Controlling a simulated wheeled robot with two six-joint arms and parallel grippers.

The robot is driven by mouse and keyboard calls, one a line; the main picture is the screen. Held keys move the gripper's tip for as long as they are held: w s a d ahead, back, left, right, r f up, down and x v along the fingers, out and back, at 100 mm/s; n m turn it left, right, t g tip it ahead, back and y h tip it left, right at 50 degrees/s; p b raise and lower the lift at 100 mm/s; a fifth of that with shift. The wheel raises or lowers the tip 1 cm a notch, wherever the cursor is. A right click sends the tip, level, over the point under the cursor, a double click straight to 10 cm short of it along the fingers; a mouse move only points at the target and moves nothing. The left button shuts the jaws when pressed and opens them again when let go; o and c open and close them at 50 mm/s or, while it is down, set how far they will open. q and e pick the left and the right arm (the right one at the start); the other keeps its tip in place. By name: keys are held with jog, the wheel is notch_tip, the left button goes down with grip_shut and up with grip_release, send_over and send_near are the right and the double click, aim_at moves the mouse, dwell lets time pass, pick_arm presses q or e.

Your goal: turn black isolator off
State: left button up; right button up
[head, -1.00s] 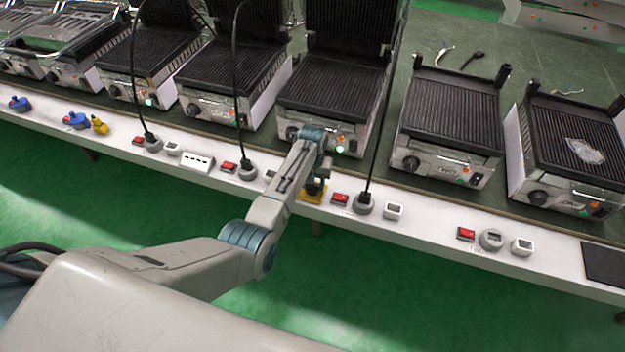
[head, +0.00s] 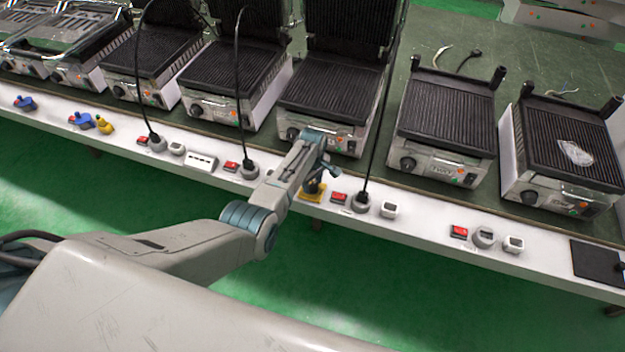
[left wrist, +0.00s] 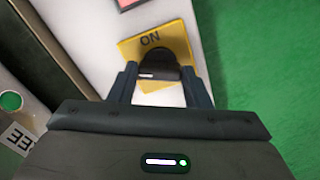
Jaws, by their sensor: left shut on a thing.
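The black isolator is a dark knob (left wrist: 158,66) on a yellow plate (left wrist: 183,38) marked "ON", seen in the left wrist view. In the head view, the yellow plate (head: 313,196) sits on the white ledge in front of the middle grill, with the knob (head: 314,187) partly hidden by my arm. My left gripper (left wrist: 160,78) is shut on the knob, one finger on each side. My right gripper is not in view.
Red switches (head: 339,197) and grey sockets (head: 361,203) with black cables line the white ledge (head: 420,226). Several grills, such as the middle one (head: 330,98), stand behind on a green table. Blue valves (head: 84,121) and a yellow one (head: 104,125) are at the left.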

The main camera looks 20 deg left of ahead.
aim_at(312, 184)
pick_arm(q)
jog(key=n, duration=0.5)
jog(key=shift+p, duration=0.4)
jog(key=shift+w, duration=0.1)
jog(key=o, duration=1)
jog(key=shift+r, duration=0.6)
notch_tip(312, 184, up, 10)
jog(key=shift+f+p, duration=0.15)
jog(key=shift+p, duration=0.2)
